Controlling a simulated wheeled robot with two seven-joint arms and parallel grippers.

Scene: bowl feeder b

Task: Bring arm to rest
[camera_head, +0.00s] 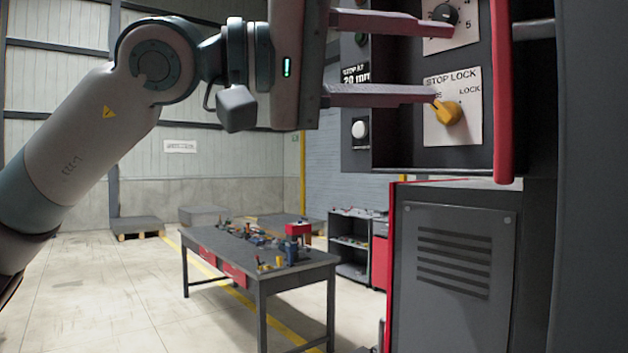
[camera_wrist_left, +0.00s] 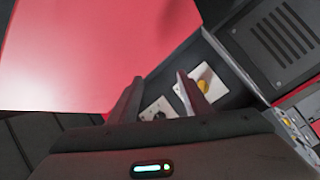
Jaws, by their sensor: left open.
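My left arm (camera_head: 75,150) comes in from the left and reaches up to the control panel (camera_head: 390,150). My left gripper (camera_head: 440,62) is open, with two long fingers apart, one above the other. The lower fingertip is close to the yellow stop lock knob (camera_head: 449,113); I cannot tell if they touch. The upper fingertip is by a black dial (camera_head: 444,14). In the left wrist view the open fingers (camera_wrist_left: 162,95) point toward the panel, and the yellow knob (camera_wrist_left: 205,76) shows just beyond one finger. My right gripper is not in view.
A red bar (camera_head: 503,90) stands along the panel's right side. A dark cabinet with a vented door (camera_head: 455,225) is below the panel. A workbench (camera_head: 215,250) with tools stands behind on the left. Open floor (camera_head: 110,290) lies at the lower left.

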